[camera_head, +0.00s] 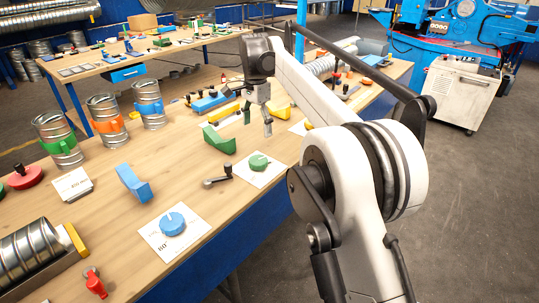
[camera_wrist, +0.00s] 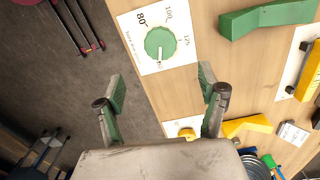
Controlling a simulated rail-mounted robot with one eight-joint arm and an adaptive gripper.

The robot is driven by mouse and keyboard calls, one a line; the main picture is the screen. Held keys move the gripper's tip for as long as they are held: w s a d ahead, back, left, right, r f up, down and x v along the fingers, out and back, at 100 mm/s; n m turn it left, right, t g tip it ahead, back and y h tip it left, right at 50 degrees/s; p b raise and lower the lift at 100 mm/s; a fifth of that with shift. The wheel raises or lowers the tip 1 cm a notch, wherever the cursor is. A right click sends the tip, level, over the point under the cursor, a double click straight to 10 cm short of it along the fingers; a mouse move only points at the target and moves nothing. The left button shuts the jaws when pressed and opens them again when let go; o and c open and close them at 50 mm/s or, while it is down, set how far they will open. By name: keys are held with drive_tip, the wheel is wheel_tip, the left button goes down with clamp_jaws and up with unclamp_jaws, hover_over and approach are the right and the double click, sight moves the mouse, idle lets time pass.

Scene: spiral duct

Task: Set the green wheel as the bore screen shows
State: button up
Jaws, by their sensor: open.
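The green wheel (camera_head: 258,161) sits on a white dial card (camera_head: 264,173) near the table's front edge. In the wrist view the wheel (camera_wrist: 160,43) is round, and its white mark points toward the card's lower edge. The card reads 80, 100 and 125 around it; smaller lettering is unclear. My gripper (camera_head: 257,121) hangs above the table, behind the wheel and apart from it. In the wrist view its fingers (camera_wrist: 163,90) are wide apart with nothing between them. I cannot identify the bore screen for certain; a small white sign (camera_head: 73,183) stands at left, its lettering too small to read.
A blue wheel (camera_head: 173,224) sits on another card to the front left. A black crank handle (camera_head: 218,176) lies beside the green wheel's card, and a green angled block (camera_head: 218,138) lies behind it. Several banded metal ducts (camera_head: 103,115) stand at left.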

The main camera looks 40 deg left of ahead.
sight(257, 160)
wheel_tip(257, 160, down, 14)
drive_tip(key=shift+r, duration=0.1)
idle(0.5)
drive_tip(key=c, duration=1.2)
drive_tip(key=shift+o, duration=0.2)
drive_tip(key=shift+n, duration=0.3)
